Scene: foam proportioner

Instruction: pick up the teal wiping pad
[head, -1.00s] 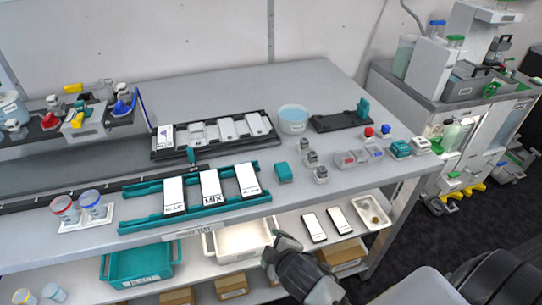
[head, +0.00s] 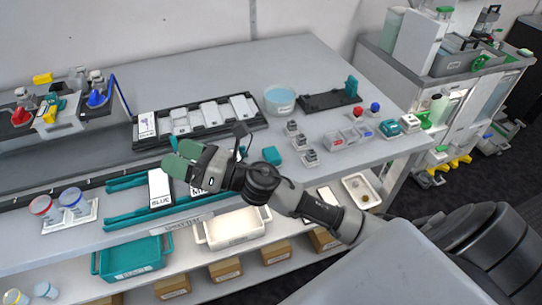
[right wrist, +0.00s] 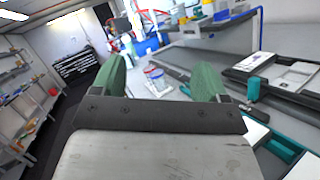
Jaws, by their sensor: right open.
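The teal wiping pad appears to be the small teal block (head: 272,155) on the bench in the head view, right of the teal rack and left of several small grey-topped pieces. My right gripper (head: 181,157) is open and empty, with green fingers, above the teal rack and left of the pad. In the right wrist view its fingers (right wrist: 160,82) are spread apart, and the pad cannot be made out there. My left gripper is not in view.
My right arm hides part of the teal rack (head: 125,217) with its white cards. Behind it lies a black tray (head: 262,122) of white plates. A blue-filled tub (head: 280,100) stands behind the pad. Two cups (head: 58,208) stand at the left. The bench's back middle is clear.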

